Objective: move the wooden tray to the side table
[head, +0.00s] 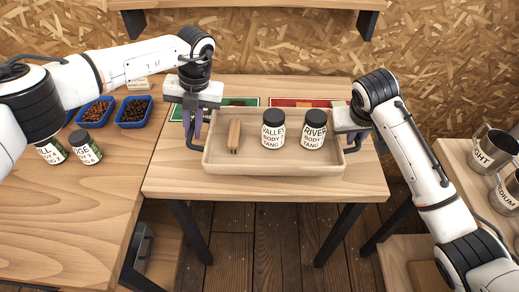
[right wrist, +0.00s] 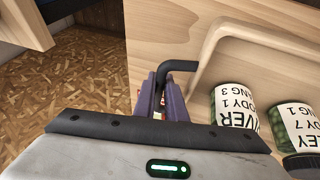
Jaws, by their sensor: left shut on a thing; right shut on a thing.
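The wooden tray (head: 275,168) is pale and shallow, level over the small wooden table (head: 265,188) in the middle of the head view; I cannot tell whether it touches the top. It holds a brown wooden-handled tool (head: 234,135) and two white-labelled jars, VALLEY (head: 273,129) and RIVER (head: 313,129), both upright. My left gripper (head: 195,125) is shut on the tray's dark left handle. My right gripper (head: 357,138) is shut on the dark right handle (right wrist: 178,66), seen between purple fingers in the right wrist view.
Green (head: 240,102) and red (head: 300,103) cards lie behind the tray. A larger table (head: 70,220) at left carries blue bins of beans (head: 133,111) and jars (head: 86,147). A right-hand table (head: 462,160) holds metal cups (head: 493,150). A shelf (head: 250,4) hangs on the back wall.

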